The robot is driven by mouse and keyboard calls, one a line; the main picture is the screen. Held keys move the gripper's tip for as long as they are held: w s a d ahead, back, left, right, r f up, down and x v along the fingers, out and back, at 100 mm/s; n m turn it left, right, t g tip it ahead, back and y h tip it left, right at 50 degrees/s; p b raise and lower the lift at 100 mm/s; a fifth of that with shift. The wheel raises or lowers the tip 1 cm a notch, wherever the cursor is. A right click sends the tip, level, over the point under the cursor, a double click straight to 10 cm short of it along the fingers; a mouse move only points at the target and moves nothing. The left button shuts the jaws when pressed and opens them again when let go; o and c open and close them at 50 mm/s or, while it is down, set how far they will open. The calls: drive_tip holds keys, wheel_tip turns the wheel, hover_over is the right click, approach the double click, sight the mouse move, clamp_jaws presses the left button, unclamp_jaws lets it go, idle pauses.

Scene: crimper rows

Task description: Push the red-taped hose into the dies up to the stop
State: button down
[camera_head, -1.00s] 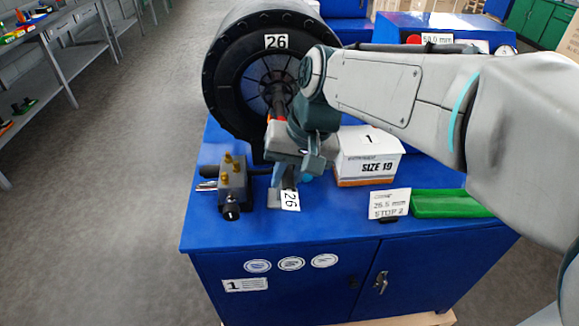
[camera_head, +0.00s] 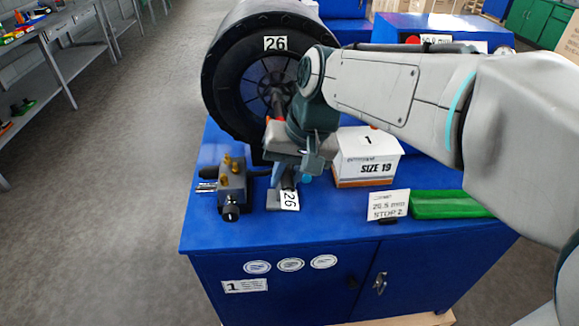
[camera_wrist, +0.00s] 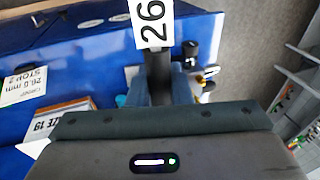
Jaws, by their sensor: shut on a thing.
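The crimper (camera_head: 222,90) is a large black round machine marked 26, with its ring of dies (camera_head: 258,72) facing me. My gripper (camera_head: 288,172) is in front of and below the die opening, shut on the dark hose. The hose's far part (camera_head: 279,98) reaches up toward the die opening. A little red tape (camera_head: 273,120) shows just beyond my gripper; the wrist and arm hide part of it. How deep the hose end sits cannot be told. In the wrist view the dark hose (camera_wrist: 158,65) lies between the fingers, with a white 26 tag (camera_wrist: 152,22) on it.
A dark block with brass fittings (camera_head: 232,187) stands left of my gripper. A white SIZE 19 box (camera_head: 366,156) stands close on the right. A sign reading STOP 2 (camera_head: 388,204) and a green tray (camera_head: 450,204) are farther right. The blue bench top's front (camera_head: 320,225) is clear.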

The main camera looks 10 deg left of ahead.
drive_tip(key=shift+w+a+r+p, duration=0.1)
drive_tip(key=shift+w+a+p, duration=0.3)
drive_tip(key=shift+w, duration=0.9)
drive_tip(key=shift+w+a+r+p, duration=0.1)
drive_tip(key=shift+w+a+p, duration=0.25)
drive_tip(key=shift+w, duration=0.9)
drive_tip(key=shift+w+a+p, duration=0.2)
drive_tip(key=shift+w+p, duration=0.35)
drive_tip(key=shift+w, duration=0.75)
drive_tip(key=shift+r+p, duration=0.65)
drive_tip(key=shift+p, duration=0.1)
unclamp_jaws()
drive_tip(key=shift+s+f, duration=0.1)
drive_tip(key=p+v, duration=0.4)
drive_tip(key=v, duration=0.3)
drive_tip(key=shift+p, duration=0.35)
